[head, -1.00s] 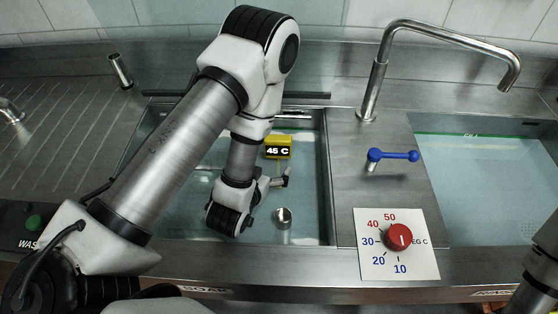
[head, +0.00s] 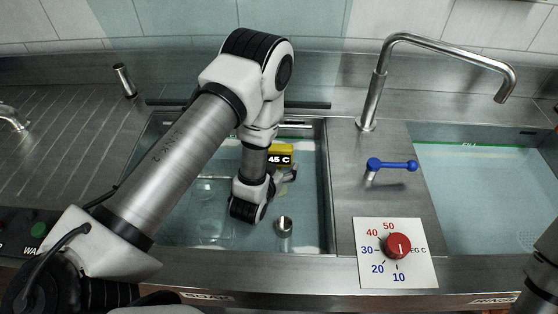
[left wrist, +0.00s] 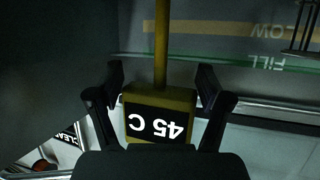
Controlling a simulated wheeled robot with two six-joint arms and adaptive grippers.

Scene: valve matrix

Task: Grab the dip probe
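The dip probe is a yellow box with a black "45 C" display (head: 281,150) at the back of the middle basin in the head view. In the left wrist view the probe's head (left wrist: 160,118) shows upside down, with its yellow stem running up the picture. My left gripper (left wrist: 160,80) is open, with one finger on each side of the probe's head. The left finger looks very close to the box; a small gap shows at the right finger. My right gripper is out of view.
The middle basin (head: 323,190) holds water and a small metal cylinder (head: 284,226). To the right are a tap (head: 375,85), a blue lever (head: 392,165), a red dial knob (head: 397,246) and another filled basin (head: 480,200). A ribbed drainboard (head: 70,150) lies left.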

